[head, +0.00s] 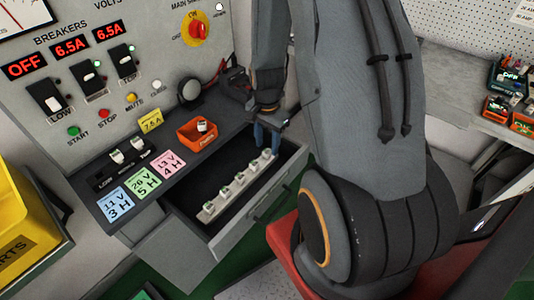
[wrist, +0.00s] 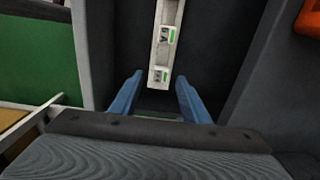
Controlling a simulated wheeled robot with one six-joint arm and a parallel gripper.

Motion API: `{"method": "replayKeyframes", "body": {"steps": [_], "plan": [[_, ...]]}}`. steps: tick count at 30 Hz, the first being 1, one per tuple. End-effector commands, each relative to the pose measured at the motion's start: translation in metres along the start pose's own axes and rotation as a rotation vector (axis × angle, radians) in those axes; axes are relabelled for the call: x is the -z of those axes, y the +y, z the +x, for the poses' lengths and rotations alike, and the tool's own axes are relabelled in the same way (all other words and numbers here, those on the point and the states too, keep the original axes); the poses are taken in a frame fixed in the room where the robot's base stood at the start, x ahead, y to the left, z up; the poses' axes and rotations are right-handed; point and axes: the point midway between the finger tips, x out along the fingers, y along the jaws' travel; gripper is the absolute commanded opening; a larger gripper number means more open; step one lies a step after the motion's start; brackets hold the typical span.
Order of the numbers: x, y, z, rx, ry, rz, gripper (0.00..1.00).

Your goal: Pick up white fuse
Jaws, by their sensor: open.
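Several small white fuses with green marks stand in a row on a pale strip (head: 227,196) inside the open drawer (head: 203,233). The end white fuse (head: 265,154) is just below my gripper (head: 267,143). In the wrist view, my gripper (wrist: 158,98) has its two blue fingers apart, with nothing held between them. The end fuse (wrist: 159,75) shows just beyond the gap between the fingers, and another fuse (wrist: 168,36) sits further along the strip. The labels are too small to read surely.
An orange bin (head: 197,134) with a white piece in it stands on the ledge above the drawer. Two white pieces sit in a black holder (head: 124,160) beside colored notes. A yellow bin (head: 30,235) stands at left.

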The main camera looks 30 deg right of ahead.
Motion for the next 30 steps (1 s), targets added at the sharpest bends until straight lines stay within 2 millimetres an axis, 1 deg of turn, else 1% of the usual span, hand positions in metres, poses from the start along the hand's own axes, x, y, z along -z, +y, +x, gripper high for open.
{"method": "replayKeyframes", "body": {"steps": [3,7,11,17,21,23,24,30], "plan": [[-0.001,0.000,0.013,-0.003,-0.002,0.000,0.42],[-0.001,0.000,0.023,-0.001,-0.001,0.000,0.42],[0.000,-0.001,0.026,0.001,0.001,0.000,0.42],[0.000,-0.001,0.026,0.001,0.001,0.000,0.42],[0.000,-0.001,0.026,0.001,0.000,0.000,0.19],[0.000,-0.001,0.026,0.001,0.000,0.000,0.08],[0.000,-0.001,0.026,0.001,0.000,0.000,0.06],[0.000,-0.001,0.026,0.001,0.000,0.000,0.05]]}}
